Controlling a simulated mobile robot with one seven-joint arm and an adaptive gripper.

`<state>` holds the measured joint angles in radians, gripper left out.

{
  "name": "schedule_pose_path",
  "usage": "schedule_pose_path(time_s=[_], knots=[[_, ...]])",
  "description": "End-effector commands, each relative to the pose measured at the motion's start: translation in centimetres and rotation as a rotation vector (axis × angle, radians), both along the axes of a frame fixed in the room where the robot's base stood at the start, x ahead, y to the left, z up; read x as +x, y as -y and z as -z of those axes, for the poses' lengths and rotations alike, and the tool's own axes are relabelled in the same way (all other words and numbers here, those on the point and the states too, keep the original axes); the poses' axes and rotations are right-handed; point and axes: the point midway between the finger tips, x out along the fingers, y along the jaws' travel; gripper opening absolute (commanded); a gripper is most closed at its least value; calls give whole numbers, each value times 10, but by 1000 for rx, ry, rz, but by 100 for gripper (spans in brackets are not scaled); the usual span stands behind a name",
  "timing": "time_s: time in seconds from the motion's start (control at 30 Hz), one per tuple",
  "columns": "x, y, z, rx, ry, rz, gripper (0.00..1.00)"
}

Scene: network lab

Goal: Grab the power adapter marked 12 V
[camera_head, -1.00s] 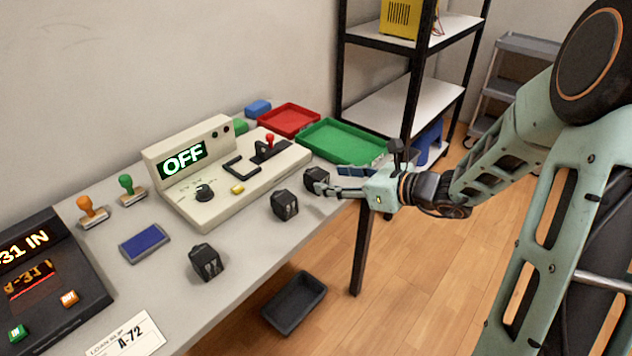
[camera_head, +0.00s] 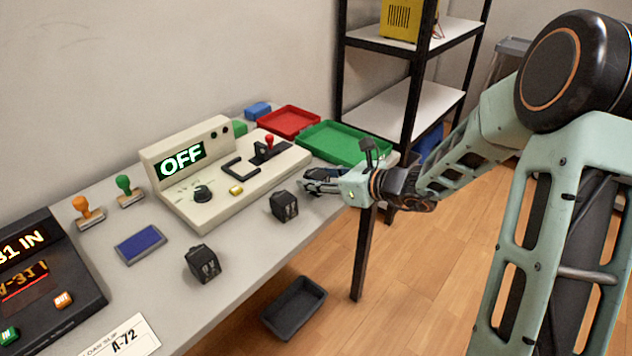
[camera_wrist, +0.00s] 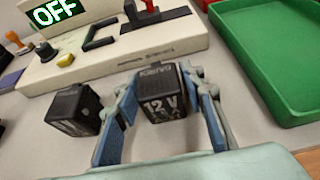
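The black power adapter marked 12 V (camera_wrist: 163,98) stands upright on the bench between the two fingers of my gripper (camera_wrist: 163,82) in the wrist view. The fingers lie along its left and right sides, and I see no clear grip on it. In the head view my gripper (camera_head: 312,184) is low over the bench's right end and hides most of this adapter. A second black adapter (camera_wrist: 75,110) stands just left of my left finger, its marking unreadable; it also shows in the head view (camera_head: 285,206). A third black adapter (camera_head: 203,263) stands nearer the front.
A control console (camera_head: 225,180) showing OFF stands behind the adapters. A green tray (camera_head: 345,143) and a red tray (camera_head: 289,122) lie at the back right. A dark bin (camera_head: 294,308) is on the floor. A shelf rack (camera_head: 405,110) stands behind the arm.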

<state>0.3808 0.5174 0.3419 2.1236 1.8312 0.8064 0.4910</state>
Motion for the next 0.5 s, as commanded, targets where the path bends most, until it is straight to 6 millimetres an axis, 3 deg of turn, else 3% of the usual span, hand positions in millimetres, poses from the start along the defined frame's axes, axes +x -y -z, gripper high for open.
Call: schedule_pose_path(time_s=[0.03, 0.3, 0.5], knots=[[0, 0, 0, 0, 0, 0, 29], [0, 0, -1, 0, 1, 0, 0], [0, 0, -1, 0, 1, 0, 0]])
